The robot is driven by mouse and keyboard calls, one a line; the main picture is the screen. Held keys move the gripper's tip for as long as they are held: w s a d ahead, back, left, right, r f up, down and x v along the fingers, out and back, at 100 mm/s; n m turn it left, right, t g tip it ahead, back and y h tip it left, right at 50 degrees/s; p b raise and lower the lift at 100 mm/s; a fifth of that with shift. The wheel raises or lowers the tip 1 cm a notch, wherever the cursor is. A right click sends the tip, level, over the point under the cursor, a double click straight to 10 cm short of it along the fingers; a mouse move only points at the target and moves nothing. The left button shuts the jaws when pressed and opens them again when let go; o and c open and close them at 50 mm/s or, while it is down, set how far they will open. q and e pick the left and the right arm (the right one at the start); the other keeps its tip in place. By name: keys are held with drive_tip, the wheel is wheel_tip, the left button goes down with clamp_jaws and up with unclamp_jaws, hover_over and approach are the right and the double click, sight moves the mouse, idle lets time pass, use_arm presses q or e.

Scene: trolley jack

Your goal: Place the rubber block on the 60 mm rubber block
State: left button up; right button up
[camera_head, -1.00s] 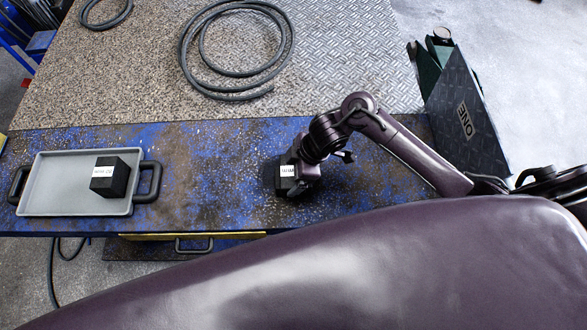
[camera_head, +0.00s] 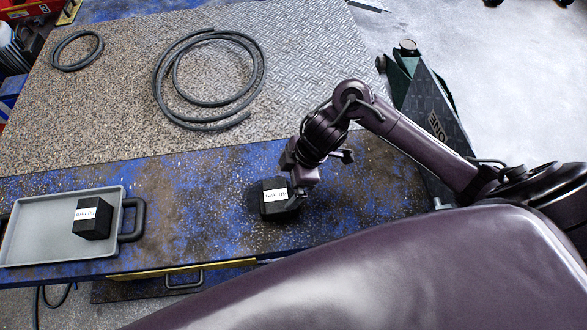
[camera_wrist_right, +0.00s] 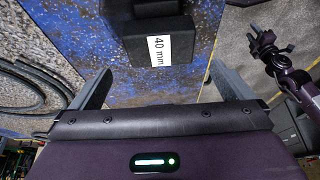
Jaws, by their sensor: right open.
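A black rubber block (camera_head: 278,198) with a white label is on the blue worn bench. In the right wrist view the block (camera_wrist_right: 183,42) carries a label reading 40 mm. My right gripper (camera_head: 297,188) is at the block's right side in the head view. In the right wrist view its two fingers (camera_wrist_right: 160,68) are spread wide with the block ahead of them, and I see no grip on it. A second black labelled block (camera_head: 93,220) sits in the grey tray; its label is too small to read surely. My left gripper (camera_wrist_right: 266,48) appears at the right of the wrist view, its jaws unclear.
The grey tray (camera_head: 30,235) with dark handles is on the bench's left. A large hose coil (camera_head: 160,85) and a smaller one (camera_head: 54,58) lie on the patterned plate. A green jack (camera_head: 435,110) stands at right. Bench between tray and right block is clear.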

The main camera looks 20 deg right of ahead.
drive_tip(key=shift+v, duration=1.85)
